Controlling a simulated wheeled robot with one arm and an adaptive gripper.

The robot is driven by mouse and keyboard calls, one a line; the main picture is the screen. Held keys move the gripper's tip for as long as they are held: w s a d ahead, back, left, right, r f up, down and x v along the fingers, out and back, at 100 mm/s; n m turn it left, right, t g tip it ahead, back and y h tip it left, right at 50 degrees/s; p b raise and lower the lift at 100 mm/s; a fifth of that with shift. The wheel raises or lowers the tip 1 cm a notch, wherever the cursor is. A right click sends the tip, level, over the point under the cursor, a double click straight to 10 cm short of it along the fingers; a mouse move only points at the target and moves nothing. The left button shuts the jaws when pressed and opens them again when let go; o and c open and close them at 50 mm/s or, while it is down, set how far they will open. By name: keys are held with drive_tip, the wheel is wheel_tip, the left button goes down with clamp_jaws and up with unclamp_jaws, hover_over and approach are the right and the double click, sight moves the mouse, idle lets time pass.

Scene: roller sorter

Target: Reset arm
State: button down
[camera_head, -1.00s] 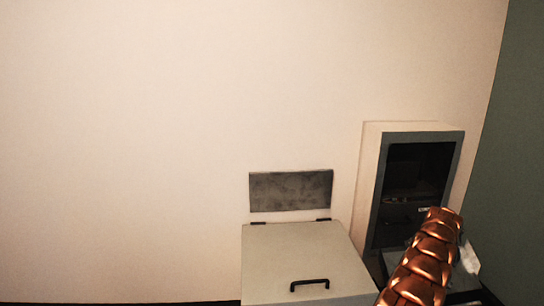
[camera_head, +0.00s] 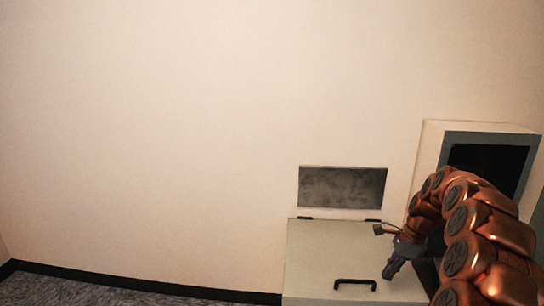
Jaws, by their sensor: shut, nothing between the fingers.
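My arm is copper-coloured and segmented, and it curves in from the lower right of the head camera view. My gripper (camera_head: 384,252) is dark grey and hangs at the end of the arm, shut and empty. It shows in front of the right part of a pale box lid (camera_head: 325,250). I cannot tell how far it is above the lid. The lid has a black handle (camera_head: 355,283) near its front edge, to the left of and below the gripper.
A grey metal plate (camera_head: 342,187) is on the wall above the lid. A white cabinet (camera_head: 432,150) with a dark opening (camera_head: 487,167) stands at the right, partly hidden by my arm. Bare carpet (camera_head: 80,290) lies at the lower left along the wall.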

drive_tip(key=s+a+r+n+g+h+b, duration=0.1)
drive_tip(key=s+a+r+n+b, duration=0.25)
drive_tip(key=s+a+n, duration=1)
drive_tip(key=s+a+f+n+g+h+b, duration=0.1)
drive_tip(key=s+f+n, duration=0.15)
drive_tip(key=s, duration=1.05)
drive_tip(key=s+a+f+n+h+b, duration=0.15)
drive_tip(key=s+n, duration=0.25)
drive_tip(key=s, duration=0.9)
wheel_tip(320, 180, up, 23)
drive_tip(key=s+p, duration=0.2)
drive_tip(key=p, duration=2.1)
drive_tip(key=shift+d+r, duration=0.2)
drive_tip(key=shift+d, duration=0.1)
